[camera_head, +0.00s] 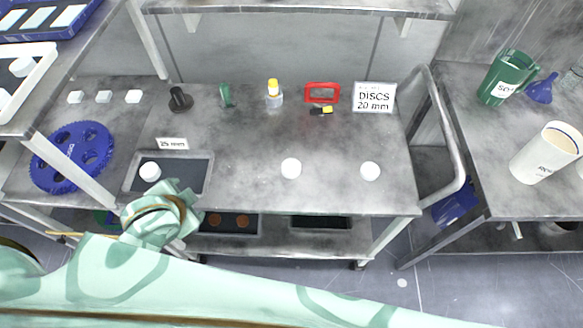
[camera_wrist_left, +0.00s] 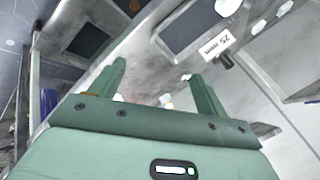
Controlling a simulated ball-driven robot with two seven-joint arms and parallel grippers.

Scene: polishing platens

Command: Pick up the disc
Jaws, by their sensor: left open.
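Two white discs lie on the grey bench in the head view, one near the middle (camera_head: 291,168) and one to its right (camera_head: 370,171). Another white disc (camera_head: 150,171) lies in the left part of a shallow dark tray (camera_head: 200,155) labelled 25 mm. The tray also shows in the left wrist view (camera_wrist_left: 160,42), with a white disc (camera_wrist_left: 228,6) at the top edge. My left gripper (camera_wrist_left: 158,80) is open, with nothing seen between its fingers. In the head view my mint left arm covers the tray's front left corner; its fingertips cannot be made out. My right gripper is out of view.
A sign (camera_head: 374,98) reads DISCS 20 mm. A yellow-capped bottle (camera_head: 274,95), a red frame (camera_head: 322,92) and a black knob (camera_head: 180,99) stand along the back. A blue wheel-like plate (camera_head: 71,157) lies left. The bench around the two loose discs is clear.

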